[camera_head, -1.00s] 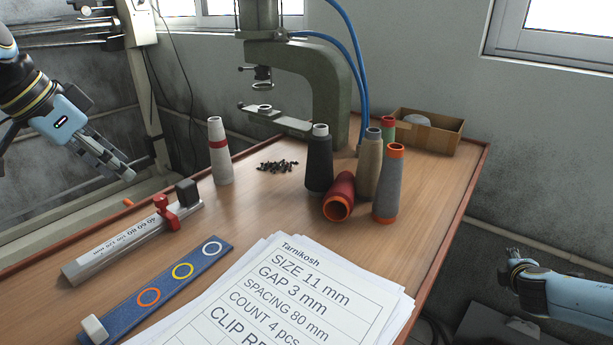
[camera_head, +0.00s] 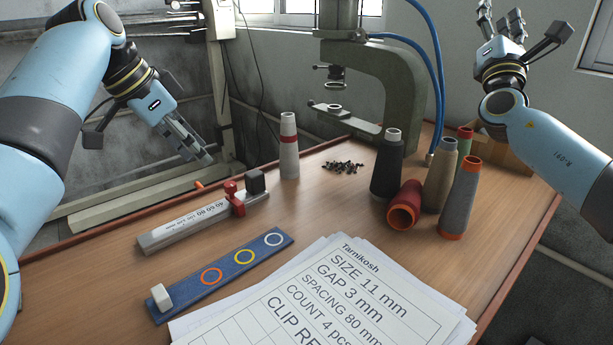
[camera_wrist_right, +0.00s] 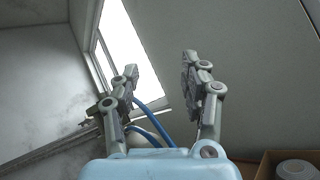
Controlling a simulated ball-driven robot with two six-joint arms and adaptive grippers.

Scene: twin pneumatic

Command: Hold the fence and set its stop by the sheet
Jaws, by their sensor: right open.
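The fence (camera_head: 196,226) is a grey metal bar with a printed scale, lying at the left of the table. Its red stop (camera_head: 234,198) sits near the far end, beside a black block (camera_head: 256,182). The printed sheet (camera_head: 345,306) lies at the front middle and reads size 11 mm, gap 3 mm, spacing 80 mm, count 4 pcs. My left gripper (camera_head: 208,160) is above the table's left edge, behind the fence and apart from it; its finger gap cannot be made out. My right gripper (camera_head: 500,22) is raised at the upper right, open and empty, also in the right wrist view (camera_wrist_right: 160,80).
A blue strip (camera_head: 222,274) with coloured rings and a white block lies between fence and sheet. Several thread cones, including a black one (camera_head: 388,165), stand right of centre. A green-grey press (camera_head: 395,85) with blue hoses stands behind. A cardboard box (camera_head: 500,153) is at the back right.

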